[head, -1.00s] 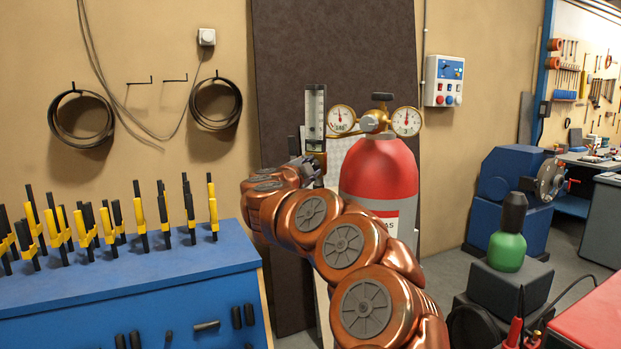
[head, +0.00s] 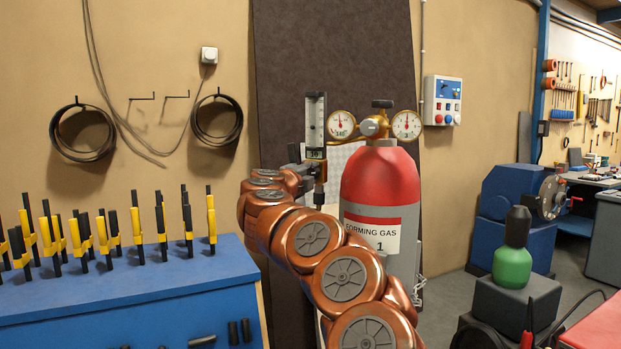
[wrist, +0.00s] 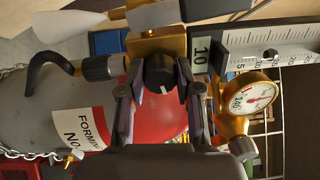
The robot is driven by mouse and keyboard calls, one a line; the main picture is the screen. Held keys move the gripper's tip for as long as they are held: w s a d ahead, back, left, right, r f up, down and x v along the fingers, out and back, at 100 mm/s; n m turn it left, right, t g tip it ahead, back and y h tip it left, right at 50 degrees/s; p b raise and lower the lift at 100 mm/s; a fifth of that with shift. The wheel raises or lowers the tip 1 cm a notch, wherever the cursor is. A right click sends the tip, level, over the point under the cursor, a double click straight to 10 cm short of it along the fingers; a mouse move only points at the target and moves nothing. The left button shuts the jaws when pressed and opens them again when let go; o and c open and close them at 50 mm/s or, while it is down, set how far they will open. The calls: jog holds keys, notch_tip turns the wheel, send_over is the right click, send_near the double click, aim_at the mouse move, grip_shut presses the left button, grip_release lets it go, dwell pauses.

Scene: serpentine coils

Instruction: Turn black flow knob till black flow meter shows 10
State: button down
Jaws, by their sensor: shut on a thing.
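The black flow knob (wrist: 160,72) sits on a brass block in the wrist view, with a white mark on its face. My gripper (wrist: 160,88) has one finger on each side of the knob and is shut on it. The flow meter is an upright scale tube in the head view (head: 315,122) and lies sideways in the wrist view (wrist: 268,48). In the head view my arm hides most of the gripper and knob.
A red and grey forming gas cylinder (head: 380,190) stands right beside my arm. Two round gauges, left (head: 341,124) and right (head: 406,125), flank its valve. A blue bench (head: 130,290) with clamps stands at left.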

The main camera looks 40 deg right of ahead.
dwell(0.3)
jog(key=c, duration=0.8)
grip_release()
jog(key=shift+a, duration=0.1)
jog(key=shift+s+a, duration=0.15)
jog(key=shift+a, duration=0.3)
jog(key=v, duration=1.1)
jog(key=shift+s+d, duration=0.1)
